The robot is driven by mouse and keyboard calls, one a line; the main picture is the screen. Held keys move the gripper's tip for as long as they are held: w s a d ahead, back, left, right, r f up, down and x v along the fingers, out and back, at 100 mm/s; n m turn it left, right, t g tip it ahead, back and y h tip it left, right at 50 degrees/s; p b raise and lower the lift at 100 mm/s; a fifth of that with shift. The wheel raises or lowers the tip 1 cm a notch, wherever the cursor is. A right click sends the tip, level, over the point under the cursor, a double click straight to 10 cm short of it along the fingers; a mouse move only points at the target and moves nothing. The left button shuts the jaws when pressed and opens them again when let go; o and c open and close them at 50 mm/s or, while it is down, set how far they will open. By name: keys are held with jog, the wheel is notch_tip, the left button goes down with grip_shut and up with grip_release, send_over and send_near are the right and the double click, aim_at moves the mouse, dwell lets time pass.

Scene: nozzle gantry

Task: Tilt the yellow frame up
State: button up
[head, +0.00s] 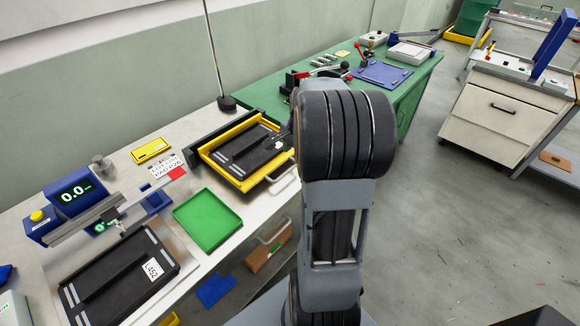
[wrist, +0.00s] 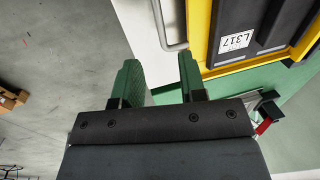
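The yellow frame (head: 219,172) lies flat on the white bench in the head view, with a black tray (head: 244,152) inside it. The frame's corner (wrist: 200,28) shows at the upper right of the wrist view, around the tray labelled L317 (wrist: 262,45). My gripper (wrist: 159,64) has two green fingers spread apart, with nothing held between them. It is beside the frame, in front of the bench edge. A silver bar handle (wrist: 163,38) lies just beyond the fingertips; I cannot tell whether it is fixed to the frame. My arm hides the gripper in the head view.
A green tray (head: 207,220) and a second black tray (head: 120,280) are on the white bench to the left. A scale display (head: 74,191) reads 0.0. A green bench (head: 415,70) with tools and a blue plate (head: 381,73) adjoins behind. Grey floor is open at right.

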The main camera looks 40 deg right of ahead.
aim_at(290, 170)
jog(key=f, duration=0.2)
jog(key=w+f, duration=0.1)
jog(key=f, duration=0.5)
jog(key=shift+w+a+f, duration=0.15)
jog(key=shift+w, duration=0.15)
jog(key=shift+c, duration=0.3)
grip_shut()
